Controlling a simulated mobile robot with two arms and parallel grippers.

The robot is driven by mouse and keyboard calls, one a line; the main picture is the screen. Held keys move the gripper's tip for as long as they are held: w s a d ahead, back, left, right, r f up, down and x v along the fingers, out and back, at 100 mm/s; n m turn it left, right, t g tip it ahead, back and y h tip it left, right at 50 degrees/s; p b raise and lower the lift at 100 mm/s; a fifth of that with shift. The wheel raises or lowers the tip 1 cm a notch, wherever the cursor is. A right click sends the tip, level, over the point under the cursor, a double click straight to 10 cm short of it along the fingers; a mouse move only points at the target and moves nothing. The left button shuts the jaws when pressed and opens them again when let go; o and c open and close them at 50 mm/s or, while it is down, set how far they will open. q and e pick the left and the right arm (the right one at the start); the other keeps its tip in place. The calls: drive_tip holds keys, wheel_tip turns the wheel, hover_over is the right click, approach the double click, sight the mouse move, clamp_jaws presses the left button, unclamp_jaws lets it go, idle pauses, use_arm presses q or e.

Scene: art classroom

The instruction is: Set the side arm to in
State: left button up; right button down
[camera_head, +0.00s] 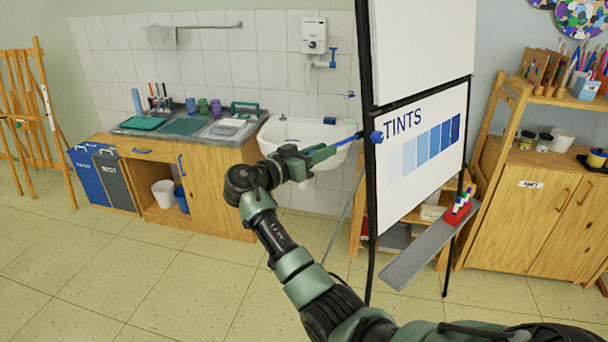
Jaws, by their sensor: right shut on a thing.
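The flip-chart stand has a black frame (367,75) and a "TINTS" sheet (425,138) with a row of blue swatches. A thin blue side arm (347,140) sticks out to the left from a blue knob (376,137) on the frame's left upright. My right gripper (328,152) is shut on the side arm, left of the upright. Its green fingers hide part of the arm. My left gripper is not in view.
A white sink (300,130) and a wooden counter (215,165) stand behind my right gripper. A grey tray (425,250) with a red marker holder (458,212) juts from the stand.

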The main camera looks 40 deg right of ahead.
sight(347, 140)
drive_tip(key=d+b, duration=0.1)
drive_tip(key=d, duration=0.1)
drive_tip(key=d+b, duration=0.2)
drive_tip(key=d, duration=0.1)
drive_tip(key=d+b, duration=0.2)
drive_tip(key=d, duration=0.1)
drive_tip(key=shift+w+d+f, duration=0.15)
drive_tip(key=shift+w, duration=0.25)
drive_tip(key=shift+d, duration=0.5)
drive_tip(key=shift+r, duration=0.2)
drive_tip(key=c, duration=1.3)
unclamp_jaws()
drive_tip(key=shift+o, duration=0.2)
drive_tip(key=shift+a+f+b, duration=0.1)
drive_tip(key=shift+a+b, duration=0.05)
drive_tip(key=shift+b, duration=0.15)
